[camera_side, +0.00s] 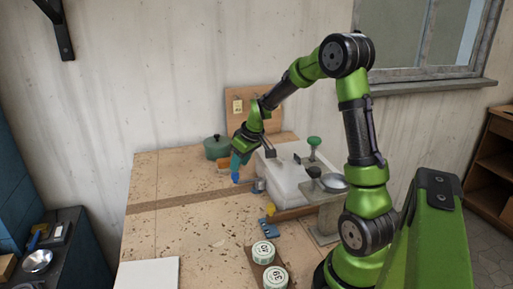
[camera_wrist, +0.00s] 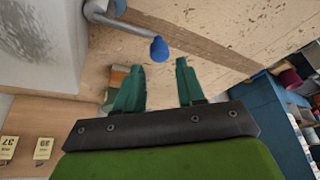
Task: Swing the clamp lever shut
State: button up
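The clamp lever is a grey metal bar (camera_wrist: 115,22) with a blue knob (camera_wrist: 159,48) at its end, standing out from a pale grey block in the wrist view. The blue knob also shows in the side view (camera_side: 236,178), just below my gripper (camera_side: 237,160). In the wrist view my gripper (camera_wrist: 159,65) has its two teal fingers apart, with nothing between them. The knob appears just past the fingertips, in line with the gap; I cannot tell whether they touch.
A green pot (camera_side: 217,148) stands behind. Labelled tins (camera_side: 263,252) and a small blue item (camera_side: 267,222) are nearer.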

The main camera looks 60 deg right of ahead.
jog(key=v, duration=1.2)
jog(key=shift+r, duration=0.1)
jog(key=s+a+r+m+t+y, duration=0.1)
jog(key=s+a, duration=0.4)
jog(key=a, duration=0.6)
jog(key=s+a+r+m+t+y, duration=0.1)
jog(key=s+a, duration=0.5)
jog(key=a, duration=0.6)
jog(key=shift+s+a+t+y, duration=0.25)
jog(key=shift+a+t+y, duration=0.05)
jog(key=shift+y, duration=0.1)
